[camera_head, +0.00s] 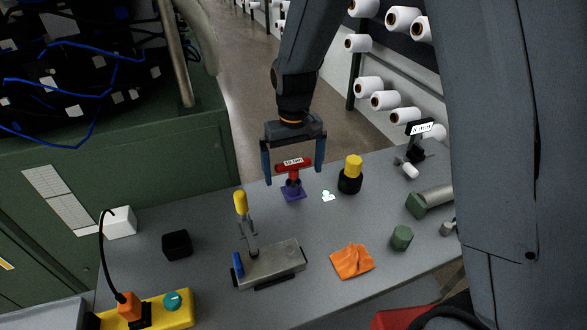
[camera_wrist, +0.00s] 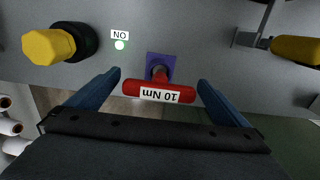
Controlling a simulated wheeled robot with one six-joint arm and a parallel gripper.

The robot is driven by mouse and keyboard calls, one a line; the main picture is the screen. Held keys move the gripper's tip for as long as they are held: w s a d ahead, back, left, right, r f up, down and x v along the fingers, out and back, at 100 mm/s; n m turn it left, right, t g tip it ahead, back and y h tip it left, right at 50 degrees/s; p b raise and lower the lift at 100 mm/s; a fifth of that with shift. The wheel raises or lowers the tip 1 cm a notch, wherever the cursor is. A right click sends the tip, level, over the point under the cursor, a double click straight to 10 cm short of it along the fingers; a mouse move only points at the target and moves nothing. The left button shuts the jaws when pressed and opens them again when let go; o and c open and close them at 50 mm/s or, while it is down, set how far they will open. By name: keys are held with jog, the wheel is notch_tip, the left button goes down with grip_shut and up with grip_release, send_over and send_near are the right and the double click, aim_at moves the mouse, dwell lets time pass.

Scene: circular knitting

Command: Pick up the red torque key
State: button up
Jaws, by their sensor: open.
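The red torque key (camera_head: 293,164) has a T-shaped handle with a white "10 Nm" label. It stands upright on a small purple base (camera_head: 293,193) on the grey table. My gripper (camera_head: 296,178) is open, its two blue fingers pointing down on either side of the key, apart from it. In the wrist view the red key (camera_wrist: 160,91) lies between the fingertips of my gripper (camera_wrist: 158,82), with the purple base (camera_wrist: 168,62) beyond it. The lower shaft is partly hidden by the handle in the wrist view.
A yellow-and-black knob (camera_head: 351,175) stands close to the right of the key. A metal block with a yellow-handled clamp (camera_head: 270,264) is in front. An orange cloth (camera_head: 352,261), green cylinder (camera_head: 401,237) and black cube (camera_head: 177,245) lie on the table. A green cabinet (camera_head: 180,160) is at left.

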jog(key=shift+c, duration=0.3)
jog(key=c, duration=1.2)
jog(key=shift+o, duration=0.2)
notch_tip(320, 180, up, 10)
jog(key=shift+r+b, duration=0.1)
jog(key=shift+b, duration=1.15)
